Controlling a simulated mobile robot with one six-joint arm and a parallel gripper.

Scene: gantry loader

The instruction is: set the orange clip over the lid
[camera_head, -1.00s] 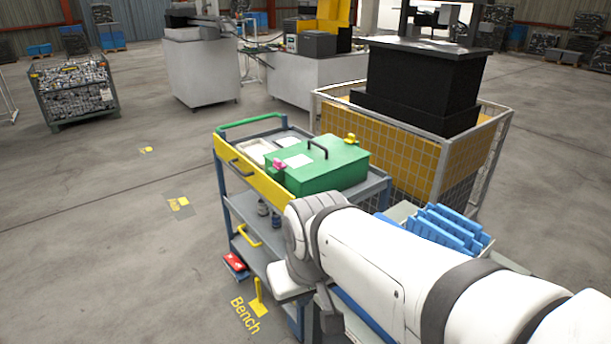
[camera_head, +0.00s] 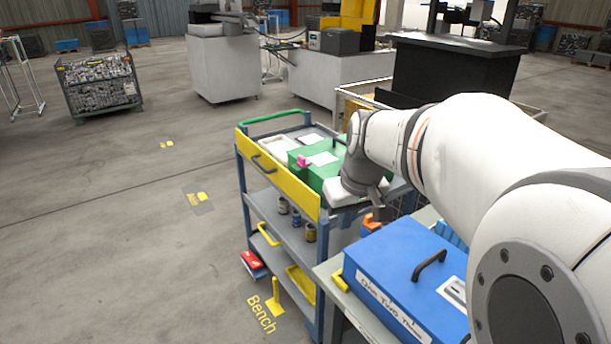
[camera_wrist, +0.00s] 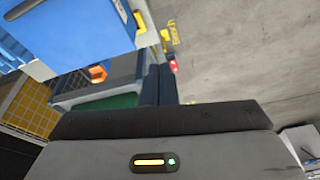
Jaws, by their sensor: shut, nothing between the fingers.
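The orange clip (camera_head: 371,223) shows just behind the blue box, partly hidden by things around it. It also shows in the wrist view as a small orange piece (camera_wrist: 97,73). The green lidded box (camera_head: 312,172) is on the cart's top, with a pink clip (camera_head: 303,161) on its near left edge; my arm hides its right side. The blue lidded box (camera_head: 400,275) has a dark handle and a yellow clip (camera_head: 340,283) at its left side. My gripper (camera_wrist: 159,68) is shut and empty, its fingers together beside the orange clip, apart from it.
The cart (camera_head: 275,178) has a yellow front panel and lower shelves with small cans. The blue box stands on a grey bench (camera_head: 333,268) close to the cart. A wire cage (camera_head: 350,95) stands behind. Open floor (camera_head: 110,220) lies to the left.

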